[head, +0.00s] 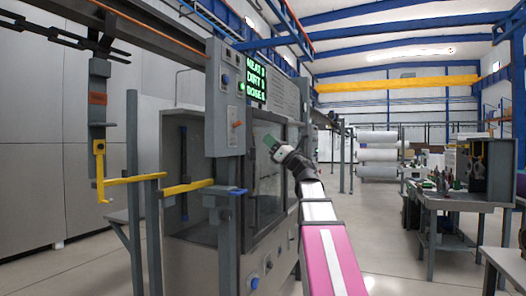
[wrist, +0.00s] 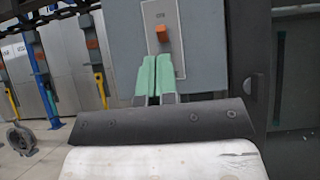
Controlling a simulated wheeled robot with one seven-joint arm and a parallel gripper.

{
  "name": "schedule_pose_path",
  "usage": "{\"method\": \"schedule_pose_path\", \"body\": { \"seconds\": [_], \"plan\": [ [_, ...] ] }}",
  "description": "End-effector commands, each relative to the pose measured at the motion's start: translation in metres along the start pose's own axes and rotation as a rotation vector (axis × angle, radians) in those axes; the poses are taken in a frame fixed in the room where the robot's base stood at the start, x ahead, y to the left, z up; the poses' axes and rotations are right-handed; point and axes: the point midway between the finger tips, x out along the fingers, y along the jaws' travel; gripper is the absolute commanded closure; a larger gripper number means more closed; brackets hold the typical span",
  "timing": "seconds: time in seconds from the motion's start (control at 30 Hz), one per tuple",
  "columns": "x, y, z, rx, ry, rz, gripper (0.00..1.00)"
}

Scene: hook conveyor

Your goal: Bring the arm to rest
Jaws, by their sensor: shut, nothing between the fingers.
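My gripper (head: 270,143) is raised in front of the machine's glass window in the head view, at the end of my extended arm. In the wrist view its two green fingers (wrist: 158,78) lie side by side, shut with nothing between them. Beyond the fingertips is an orange switch (wrist: 162,33) on a pale plate of the grey control box. The fingers appear apart from the switch, though the gap is hard to judge.
A hook carrier (head: 98,100) with a yellow hook hangs from the overhead rail at left. Yellow bars (head: 188,187) and grey posts stand before the machine cabinet. A workbench (head: 450,200) with tools stands at right. The floor between machine and workbench looks clear.

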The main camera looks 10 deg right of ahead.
Motion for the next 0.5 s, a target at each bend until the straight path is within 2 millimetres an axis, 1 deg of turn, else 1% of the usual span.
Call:
{"method": "schedule_pose_path", "body": {
  "seconds": [0.17, 0.27, 0.37, 0.47, 0.5],
  "plan": [
    [-0.001, -0.002, -0.002, 0.013, -0.004, -0.011, 1.00],
    [-0.007, -0.013, -0.012, 0.076, -0.024, -0.067, 1.00],
    [-0.020, -0.034, -0.033, 0.203, -0.065, -0.179, 1.00],
    [-0.041, -0.060, -0.064, 0.374, -0.124, -0.329, 1.00],
    [-0.051, -0.070, -0.077, 0.443, -0.150, -0.391, 1.00]
  ]
}}
